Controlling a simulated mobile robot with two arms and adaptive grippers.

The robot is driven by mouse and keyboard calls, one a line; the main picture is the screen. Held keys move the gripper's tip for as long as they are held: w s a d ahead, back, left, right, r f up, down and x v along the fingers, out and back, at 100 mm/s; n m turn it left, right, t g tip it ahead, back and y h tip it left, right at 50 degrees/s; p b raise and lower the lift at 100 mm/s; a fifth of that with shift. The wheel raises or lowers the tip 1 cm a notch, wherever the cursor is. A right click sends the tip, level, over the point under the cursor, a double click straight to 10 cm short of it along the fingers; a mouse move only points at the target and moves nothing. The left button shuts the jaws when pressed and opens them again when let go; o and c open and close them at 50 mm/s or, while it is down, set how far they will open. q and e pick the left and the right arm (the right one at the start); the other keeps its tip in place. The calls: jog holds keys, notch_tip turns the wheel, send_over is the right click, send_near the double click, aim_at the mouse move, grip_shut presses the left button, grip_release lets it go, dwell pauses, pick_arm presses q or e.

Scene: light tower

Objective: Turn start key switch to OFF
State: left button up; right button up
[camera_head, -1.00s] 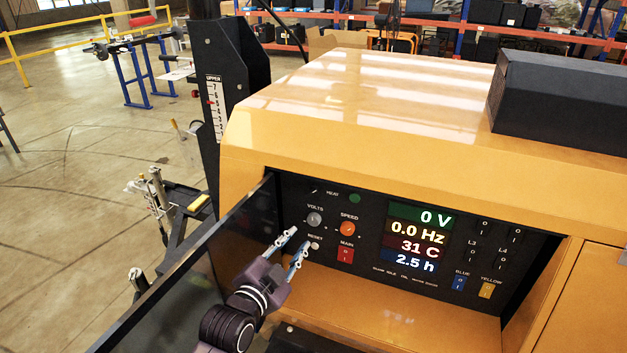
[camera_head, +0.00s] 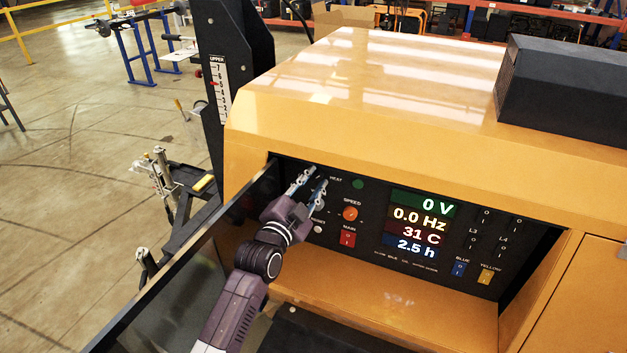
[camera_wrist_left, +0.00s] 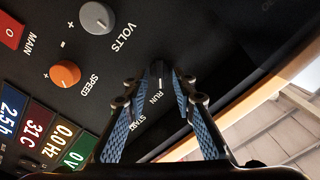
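The start key switch (camera_wrist_left: 160,70) is a small dark knob with a light line, on the black control panel (camera_head: 375,185). In the left wrist view its line runs roughly toward the RUN label, with START further along. My left gripper (camera_head: 316,177) is at the panel's upper left, where its fingers mostly hide the switch. In the left wrist view the gripper (camera_wrist_left: 157,84) is open, with blue-padded fingers on either side of the switch. Gaps show between fingers and switch; depth is hard to judge. The OFF label is not readable. My right gripper is not in view.
The grey VOLTS knob (camera_wrist_left: 96,18) and orange SPEED knob (camera_head: 350,213) are close by. The red MAIN switch (camera_head: 347,238) is below. An open dark door (camera_head: 190,265) stands left of my arm. The yellow housing (camera_head: 365,150) overhangs the panel.

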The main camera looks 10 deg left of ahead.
pick_arm(q)
jog(key=shift+c, duration=0.6)
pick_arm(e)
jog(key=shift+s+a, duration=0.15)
pick_arm(q)
grip_shut()
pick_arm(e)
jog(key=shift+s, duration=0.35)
pick_arm(q)
jog(key=shift+n, duration=0.3)
jog(key=n+p, duration=0.1)
jog(key=n, duration=0.2)
jog(key=shift+a+r, duration=0.1)
jog(key=n+p, duration=0.1)
jog(key=n, duration=0.4)
jog(key=shift+a, duration=0.1)
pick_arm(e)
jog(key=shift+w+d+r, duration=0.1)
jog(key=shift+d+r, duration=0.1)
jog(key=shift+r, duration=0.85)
pick_arm(q)
jog(key=shift+n, duration=0.3)
jog(key=shift+o, duration=0.6)
grip_release()
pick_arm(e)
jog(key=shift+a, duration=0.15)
